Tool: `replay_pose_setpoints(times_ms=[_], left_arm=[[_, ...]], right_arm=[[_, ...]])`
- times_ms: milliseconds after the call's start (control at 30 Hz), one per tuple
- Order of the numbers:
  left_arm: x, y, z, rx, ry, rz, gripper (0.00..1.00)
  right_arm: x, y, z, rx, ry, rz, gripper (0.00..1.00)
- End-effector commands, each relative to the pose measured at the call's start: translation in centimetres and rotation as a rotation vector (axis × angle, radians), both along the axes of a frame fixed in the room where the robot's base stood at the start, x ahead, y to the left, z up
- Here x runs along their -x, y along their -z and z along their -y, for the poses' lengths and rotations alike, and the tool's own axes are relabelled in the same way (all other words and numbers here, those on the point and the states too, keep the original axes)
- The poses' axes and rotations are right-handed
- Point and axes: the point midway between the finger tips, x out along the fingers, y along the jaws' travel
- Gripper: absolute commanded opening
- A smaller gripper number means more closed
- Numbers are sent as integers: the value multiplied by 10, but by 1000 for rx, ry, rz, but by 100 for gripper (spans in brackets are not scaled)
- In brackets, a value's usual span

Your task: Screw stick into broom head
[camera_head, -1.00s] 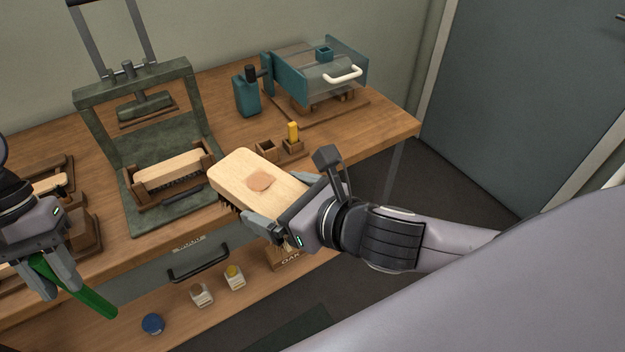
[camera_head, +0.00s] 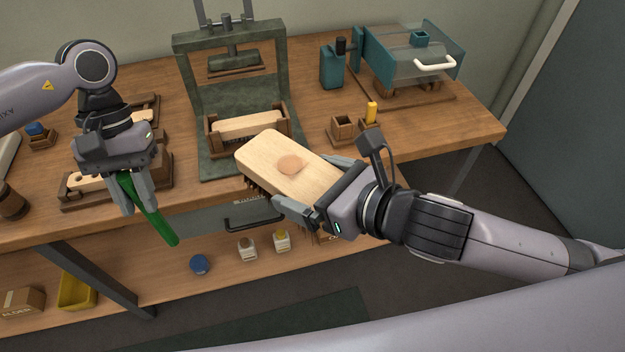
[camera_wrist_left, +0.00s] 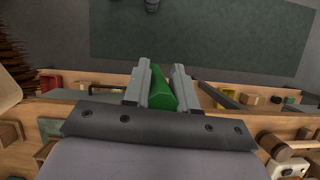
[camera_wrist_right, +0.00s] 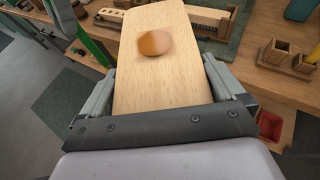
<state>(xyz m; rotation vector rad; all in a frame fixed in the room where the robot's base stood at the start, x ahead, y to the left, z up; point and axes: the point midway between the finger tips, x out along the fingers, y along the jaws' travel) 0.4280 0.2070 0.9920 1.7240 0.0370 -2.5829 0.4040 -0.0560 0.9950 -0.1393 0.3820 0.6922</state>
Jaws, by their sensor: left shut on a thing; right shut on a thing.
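The green stick (camera_head: 150,212) is held by my left gripper (camera_head: 133,196), which is shut on it above the bench's front edge at the left. The stick tilts down to the right, and also shows between the fingers in the left wrist view (camera_wrist_left: 161,92). The broom head (camera_head: 268,158) is a pale wooden block with dark bristles underneath. My right gripper (camera_head: 318,190) is shut on its sides and holds it in front of the bench. A round orange-brown spot (camera_head: 291,164) marks its top face, also seen in the right wrist view (camera_wrist_right: 154,43). Stick and broom head are apart.
A green press (camera_head: 190,90) holding another brush block (camera_head: 250,124) stands behind the broom head. A teal machine with a clear cover (camera_head: 432,62) stands at the back right. Small wooden cups (camera_head: 342,131) sit nearby. A lower shelf (camera_head: 170,285) holds jars and a yellow bin (camera_head: 77,292).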

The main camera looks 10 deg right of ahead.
Motion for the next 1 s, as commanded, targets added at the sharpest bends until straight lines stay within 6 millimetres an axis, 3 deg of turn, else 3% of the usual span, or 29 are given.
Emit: replay_pose_setpoints(times_ms=[167, 400, 700, 1000], left_arm=[[-17, -30, 30, 5, -184, 3, 0], [-43, -97, 72, 5, -537, 1, 0], [-63, -175, 95, 4, -866, -1, 0], [-46, -213, 166, 1, -909, -2, 0]], right_arm=[[0, -2, 0, -3, 0, 5, 41], [0, -3, 0, -3, -1, 7, 41], [0, -3, 0, -4, -1, 7, 41], [0, -3, 0, -4, -1, 7, 41]])
